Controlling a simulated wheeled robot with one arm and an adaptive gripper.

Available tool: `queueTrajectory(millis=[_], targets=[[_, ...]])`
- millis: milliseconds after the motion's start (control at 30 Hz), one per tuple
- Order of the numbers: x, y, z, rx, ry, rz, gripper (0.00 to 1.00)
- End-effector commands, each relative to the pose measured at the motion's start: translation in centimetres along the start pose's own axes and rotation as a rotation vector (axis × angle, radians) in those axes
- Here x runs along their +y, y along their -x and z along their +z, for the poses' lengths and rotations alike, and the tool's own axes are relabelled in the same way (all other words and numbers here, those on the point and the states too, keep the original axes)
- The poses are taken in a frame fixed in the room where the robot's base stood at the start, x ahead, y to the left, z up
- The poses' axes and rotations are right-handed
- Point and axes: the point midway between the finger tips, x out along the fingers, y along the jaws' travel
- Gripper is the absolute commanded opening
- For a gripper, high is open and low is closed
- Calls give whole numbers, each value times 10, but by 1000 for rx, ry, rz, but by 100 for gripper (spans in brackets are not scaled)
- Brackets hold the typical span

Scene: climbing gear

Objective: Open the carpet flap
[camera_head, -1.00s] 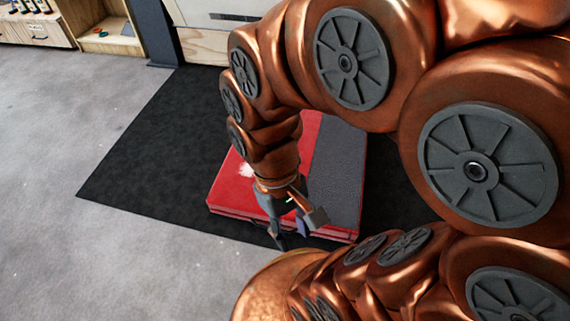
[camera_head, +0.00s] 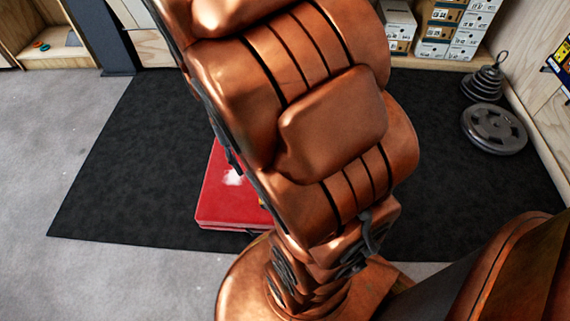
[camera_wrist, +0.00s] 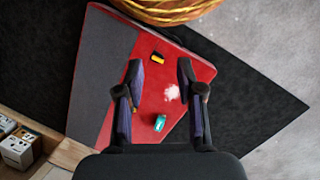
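A red pad (camera_head: 217,195) with a white mark lies on the black floor mat; my arm hides most of it in the head view. In the wrist view the red pad (camera_wrist: 205,72) carries a grey carpet panel (camera_wrist: 98,70) along its left side. The panel looks flat, and I cannot tell whether its edge is free. My gripper (camera_wrist: 161,72) is open over the red part, right of the grey panel, with nothing between its fingers. A small yellow-and-black item (camera_wrist: 157,57) and a small green item (camera_wrist: 160,122) show on the red surface. The gripper's height is unclear.
The black mat (camera_head: 130,150) has clear room left of the pad. Weight plates (camera_head: 494,128) and a stack of smaller plates (camera_head: 484,82) stand at the right. Shelved boxes (camera_head: 450,30) are at the back. Boxes (camera_wrist: 18,148) also show at the wrist view's lower left.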

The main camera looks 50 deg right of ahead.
Motion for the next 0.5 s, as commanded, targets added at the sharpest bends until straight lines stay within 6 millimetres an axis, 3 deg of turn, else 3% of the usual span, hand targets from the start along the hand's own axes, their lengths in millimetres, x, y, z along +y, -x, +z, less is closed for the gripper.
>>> queueTrajectory(millis=[100,500], targets=[[10,-15,-36,13,-75,20,37],[67,-71,-136,62,-272,58,37]])
